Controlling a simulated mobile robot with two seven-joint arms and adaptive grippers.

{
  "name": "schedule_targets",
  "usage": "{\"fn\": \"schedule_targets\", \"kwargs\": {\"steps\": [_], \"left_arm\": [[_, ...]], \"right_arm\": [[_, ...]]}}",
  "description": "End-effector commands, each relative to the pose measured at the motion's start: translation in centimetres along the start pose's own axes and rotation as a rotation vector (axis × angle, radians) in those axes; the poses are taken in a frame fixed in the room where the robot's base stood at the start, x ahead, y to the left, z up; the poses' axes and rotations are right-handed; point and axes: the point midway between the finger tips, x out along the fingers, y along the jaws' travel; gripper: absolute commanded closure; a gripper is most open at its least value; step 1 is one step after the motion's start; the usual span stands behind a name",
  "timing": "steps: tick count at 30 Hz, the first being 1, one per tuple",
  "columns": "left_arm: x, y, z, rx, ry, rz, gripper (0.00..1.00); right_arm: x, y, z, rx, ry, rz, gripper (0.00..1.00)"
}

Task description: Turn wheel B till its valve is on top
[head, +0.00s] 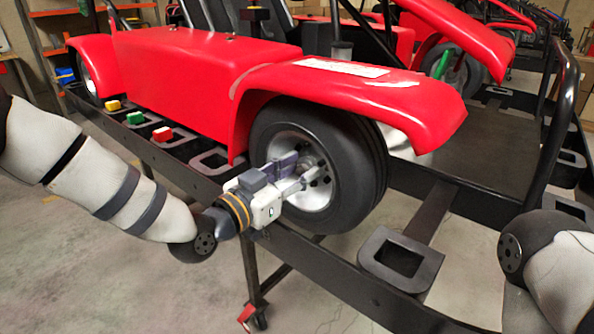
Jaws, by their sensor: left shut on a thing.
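The kart's near front wheel (348,178) has a black tyre and a silver rim, under a red fender. I see no letter on it, so I cannot tell by marking whether it is wheel B. My left gripper (312,174) reaches in from the left to the middle of this wheel. It is shut on a part of the wheel near the hub, though its fingers hide just what they hold. I cannot make out the valve; the gripper covers much of the rim. My right arm shows at the right edge, its gripper out of view.
The red kart (195,85) rests on a black stand (330,275) with a rail below the wheel. Yellow, green and red blocks (161,133) lie along the stand at left. More red karts stand behind. Grey floor is clear at lower left.

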Motion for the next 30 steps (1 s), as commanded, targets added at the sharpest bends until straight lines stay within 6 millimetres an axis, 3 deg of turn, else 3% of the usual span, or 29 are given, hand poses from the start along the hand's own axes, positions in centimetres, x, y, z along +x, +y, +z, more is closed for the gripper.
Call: {"fn": "schedule_targets", "kwargs": {"steps": [12, 30], "left_arm": [[0.0, -0.14, 0.02, -0.233, 0.001, 0.0, 1.0], [0.0, -0.13, 0.06, -0.289, 0.0, 0.001, 1.0]], "right_arm": [[-0.09, 0.0, -0.06, 0.0, 0.003, 0.0, 0.6], [-0.08, 0.0, -0.05, 0.0, 0.002, 0.0, 0.6]]}}
